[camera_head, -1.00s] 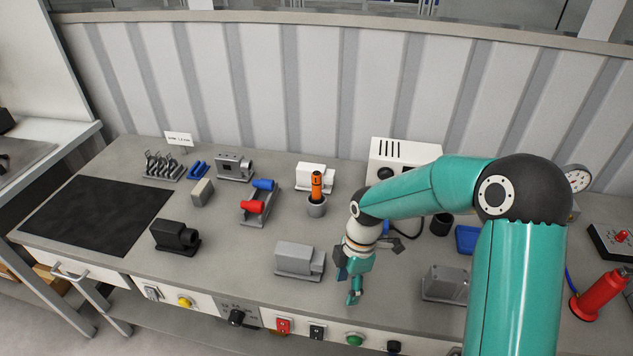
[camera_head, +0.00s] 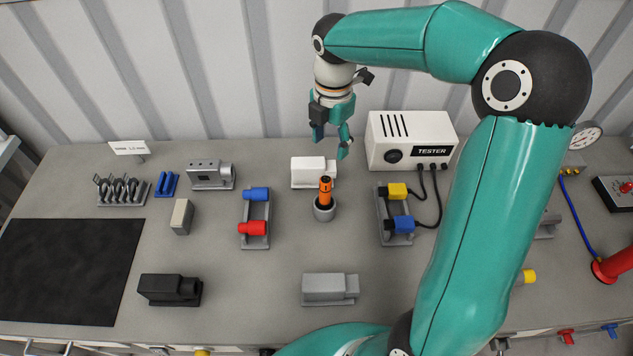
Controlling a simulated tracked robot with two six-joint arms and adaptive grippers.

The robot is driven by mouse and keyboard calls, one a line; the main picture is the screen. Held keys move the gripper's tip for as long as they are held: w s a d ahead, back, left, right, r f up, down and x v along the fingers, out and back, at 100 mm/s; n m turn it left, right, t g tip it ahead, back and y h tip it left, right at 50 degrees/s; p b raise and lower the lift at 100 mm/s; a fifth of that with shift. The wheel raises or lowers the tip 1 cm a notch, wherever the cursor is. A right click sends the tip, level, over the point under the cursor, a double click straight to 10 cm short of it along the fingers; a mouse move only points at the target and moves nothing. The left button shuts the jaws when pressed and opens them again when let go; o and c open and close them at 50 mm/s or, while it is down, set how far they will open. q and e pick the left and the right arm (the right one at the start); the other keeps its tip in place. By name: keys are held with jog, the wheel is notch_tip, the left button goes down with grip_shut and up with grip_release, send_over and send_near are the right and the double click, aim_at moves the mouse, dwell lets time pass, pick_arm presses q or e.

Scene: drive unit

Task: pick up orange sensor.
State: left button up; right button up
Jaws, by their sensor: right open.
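The orange sensor (camera_head: 325,189) is a small orange cylinder with dark bands. It stands upright in a round grey holder (camera_head: 324,211) near the middle of the bench. My right gripper (camera_head: 332,150) is open and empty, with its fingers pointing down. In the picture it shows above and slightly right of the sensor, over the back of the bench, apart from the sensor. My left gripper does not show.
A white block (camera_head: 308,172) stands just behind the sensor. A white tester (camera_head: 410,140) with a yellow and a blue plug is to the right. A rack with blue and red connectors (camera_head: 255,221) is to the left.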

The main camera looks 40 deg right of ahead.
aim_at(329, 178)
notch_tip(329, 178, down, 11)
jog(key=shift+r, duration=0.2)
jog(key=shift+s+f, duration=0.1)
jog(key=shift+f, duration=0.5)
jog(key=f+b, duration=0.2)
jog(key=f, duration=0.1)
jog(key=f+b, duration=0.1)
jog(key=shift+w+a+f, duration=0.2)
jog(key=shift+a+f, duration=0.05)
jog(key=shift+f, duration=0.1)
jog(key=shift+r, duration=0.1)
grip_shut()
